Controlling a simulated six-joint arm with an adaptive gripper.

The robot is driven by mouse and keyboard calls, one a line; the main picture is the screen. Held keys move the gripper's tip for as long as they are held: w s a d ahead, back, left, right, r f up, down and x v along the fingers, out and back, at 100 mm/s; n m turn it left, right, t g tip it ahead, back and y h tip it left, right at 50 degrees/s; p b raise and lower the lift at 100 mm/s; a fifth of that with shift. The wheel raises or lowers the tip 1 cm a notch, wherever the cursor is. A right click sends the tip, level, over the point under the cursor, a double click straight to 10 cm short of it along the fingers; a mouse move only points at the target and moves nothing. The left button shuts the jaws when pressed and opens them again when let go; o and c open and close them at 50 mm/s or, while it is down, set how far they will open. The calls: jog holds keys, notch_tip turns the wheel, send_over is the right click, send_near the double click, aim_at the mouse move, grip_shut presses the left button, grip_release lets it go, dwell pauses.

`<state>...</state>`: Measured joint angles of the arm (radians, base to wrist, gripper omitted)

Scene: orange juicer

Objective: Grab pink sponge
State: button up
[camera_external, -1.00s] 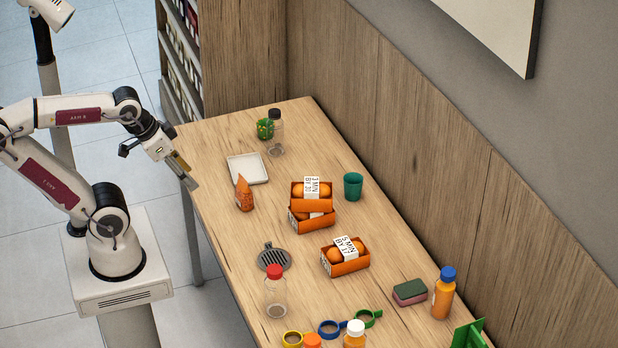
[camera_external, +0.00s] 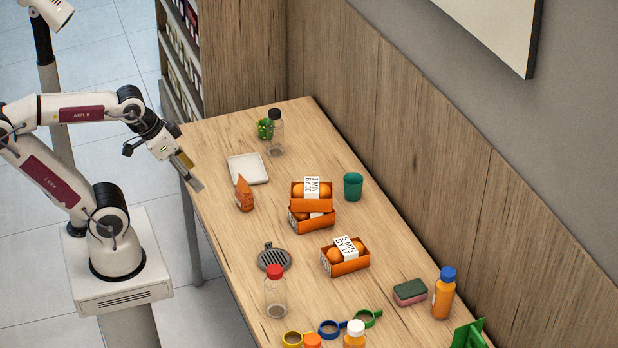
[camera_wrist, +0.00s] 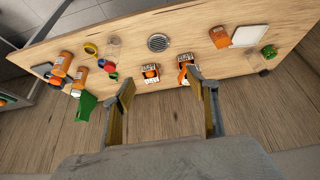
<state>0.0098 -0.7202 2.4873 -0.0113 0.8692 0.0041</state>
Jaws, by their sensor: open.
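The pink sponge (camera_external: 410,294) has a dark green top layer. It lies flat on the table's right side in the external view, just left of an orange bottle with a blue cap (camera_external: 444,293). My gripper (camera_external: 191,171) is far from it, over the table's left edge near the far end. In the wrist view my gripper (camera_wrist: 162,82) shows its two fingers spread apart with nothing between them. I cannot make out the sponge in the wrist view; a finger may hide it.
Orange fruit cartons (camera_external: 345,262) and a teal cup (camera_external: 353,186) stand mid-table. A clear red-capped bottle (camera_external: 275,292), coloured rings (camera_external: 331,329) and a green stand (camera_external: 468,335) are near the front. A wooden wall (camera_external: 440,170) runs along the right. Bare table surrounds the sponge's left side.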

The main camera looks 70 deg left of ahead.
jog(key=w+d+f+t+h, duration=0.1)
jog(key=w+d+f, duration=0.1)
jog(key=w+d, duration=0.65)
jog(key=w+d+f+t+h, duration=0.1)
jog(key=w+d+t, duration=0.15)
jog(key=w, duration=1.05)
jog(key=w+d+f+h, duration=0.1)
jog(key=w+d+f, duration=0.1)
jog(key=w+d, duration=0.65)
jog(key=w+d+f+t+y, duration=0.15)
jog(key=w+d+f, duration=0.25)
jog(key=w+f, duration=0.4)
jog(key=w+d+f+t+y, duration=0.1)
jog(key=w+d+f+t, duration=0.3)
jog(key=f, duration=0.6)
jog(key=g, duration=0.1)
send_near(413, 285)
jog(key=shift+w+d+f+y, duration=0.1)
jog(key=shift+w+y, duration=0.1)
jog(key=shift+w, duration=0.25)
jog(key=shift+w+d+f+y, duration=0.1)
jog(key=shift+w+f+y, duration=0.05)
jog(key=shift+w, duration=0.3)
jog(key=shift+w, duration=0.15)
jog(key=shift+x, duration=1.15)
